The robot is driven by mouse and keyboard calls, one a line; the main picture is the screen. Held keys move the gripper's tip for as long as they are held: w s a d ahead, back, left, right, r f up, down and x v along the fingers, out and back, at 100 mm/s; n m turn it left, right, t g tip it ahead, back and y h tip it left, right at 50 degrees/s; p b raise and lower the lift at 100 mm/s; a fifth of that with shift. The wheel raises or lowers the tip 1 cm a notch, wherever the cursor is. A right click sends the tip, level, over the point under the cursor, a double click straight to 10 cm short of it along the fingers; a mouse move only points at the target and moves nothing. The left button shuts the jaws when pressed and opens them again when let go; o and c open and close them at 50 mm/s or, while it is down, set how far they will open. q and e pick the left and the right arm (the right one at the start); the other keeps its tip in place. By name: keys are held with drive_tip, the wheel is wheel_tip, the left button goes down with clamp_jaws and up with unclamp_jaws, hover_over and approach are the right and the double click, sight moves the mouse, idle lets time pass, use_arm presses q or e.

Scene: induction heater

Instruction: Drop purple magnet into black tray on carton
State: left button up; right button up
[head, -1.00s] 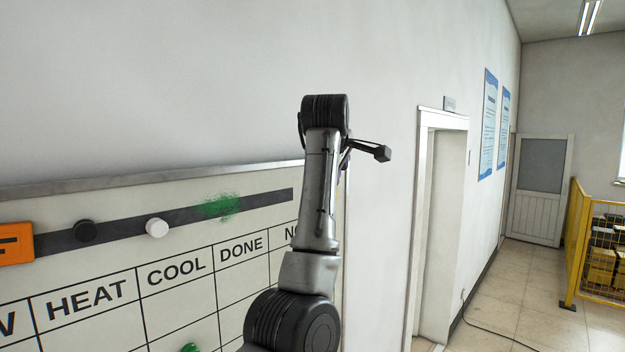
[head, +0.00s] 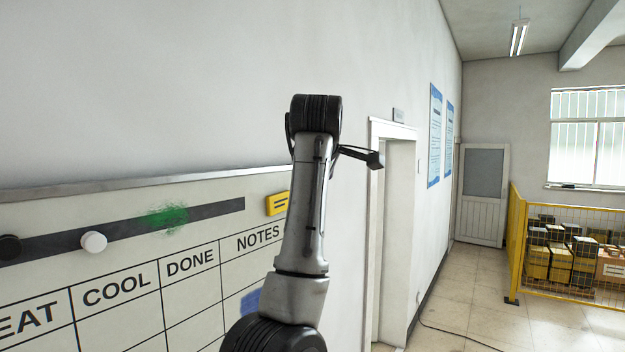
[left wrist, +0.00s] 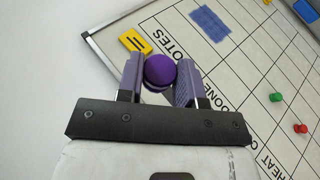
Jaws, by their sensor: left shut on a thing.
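The purple magnet (left wrist: 160,70) is a round knob, seen in the left wrist view between the fingertips of my left gripper (left wrist: 160,83). The gripper is shut on it. The whiteboard shows behind the magnet, and I cannot tell how far off it is. In the head view my left arm stands upright in front of the board's right end, with its fingers hidden. The black tray and its carton cannot be made out in either view. My right gripper is not in view.
The whiteboard (head: 190,290) carries a white magnet (head: 93,241), a black magnet (head: 9,248) and a yellow block (head: 277,203). A doorway lies right of my arm. A yellow fence (head: 516,240) encloses stacked boxes (head: 560,262) at the far right.

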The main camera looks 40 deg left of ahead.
use_arm(q)
drive_tip(key=shift+w+d, duration=0.15)
drive_tip(key=shift+d, duration=0.7)
drive_tip(key=shift+w+d, duration=0.15)
drive_tip(key=shift+d, duration=0.65)
idle(0.6)
